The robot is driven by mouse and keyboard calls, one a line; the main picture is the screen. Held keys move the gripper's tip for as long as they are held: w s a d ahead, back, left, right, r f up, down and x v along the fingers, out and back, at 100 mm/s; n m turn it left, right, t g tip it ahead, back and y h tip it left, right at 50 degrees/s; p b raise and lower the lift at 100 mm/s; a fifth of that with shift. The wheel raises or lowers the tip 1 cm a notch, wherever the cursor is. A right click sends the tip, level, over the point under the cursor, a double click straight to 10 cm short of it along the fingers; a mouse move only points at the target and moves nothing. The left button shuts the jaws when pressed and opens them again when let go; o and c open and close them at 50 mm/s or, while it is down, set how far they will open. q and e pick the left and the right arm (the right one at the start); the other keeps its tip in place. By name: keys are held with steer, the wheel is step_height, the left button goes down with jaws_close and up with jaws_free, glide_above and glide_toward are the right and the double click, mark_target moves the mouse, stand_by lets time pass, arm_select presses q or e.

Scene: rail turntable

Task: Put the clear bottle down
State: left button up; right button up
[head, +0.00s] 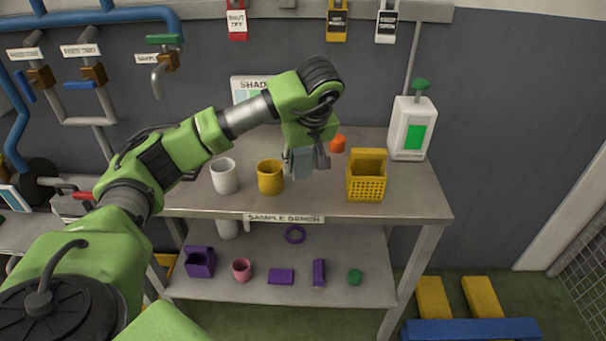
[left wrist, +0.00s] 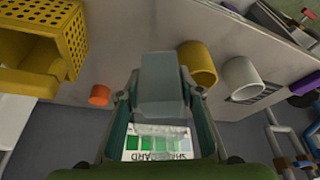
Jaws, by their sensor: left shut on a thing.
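The clear bottle (head: 297,164) is a pale grey-blue, see-through body at my left gripper (head: 308,155), above the sample bench (head: 410,205). In the left wrist view the clear bottle (left wrist: 162,80) sits between the two fingers of the left gripper (left wrist: 158,98), which is shut on it. The gripper hides part of the bottle in the head view. I cannot tell whether its base touches the bench top. My right gripper is not in view.
On the bench top, a yellow cup (head: 270,178) and a white cup (head: 224,176) stand left of the bottle. A yellow basket (head: 367,185) and an orange piece (head: 338,144) are to its right. A white dispenser (head: 409,130) stands behind. The lower shelf holds several purple items.

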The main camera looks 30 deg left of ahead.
mark_target(302, 165)
arm_select(q)
steer(key=w+f, duration=0.1)
steer(key=w+a+f, duration=0.1)
steer(key=f, duration=0.1)
steer(key=shift+w+a, duration=0.1)
steer(key=shift+w, duration=0.1)
step_height(302, 165, down, 3)
steer(key=shift+w+f+p, duration=0.1)
steer(key=shift+w+p, duration=0.05)
steer(key=shift+p, duration=0.6)
steer(key=shift+a+f, duration=0.1)
steer(key=shift+f, duration=0.05)
steer(key=shift+f, duration=0.2)
steer(key=o, duration=0.9)
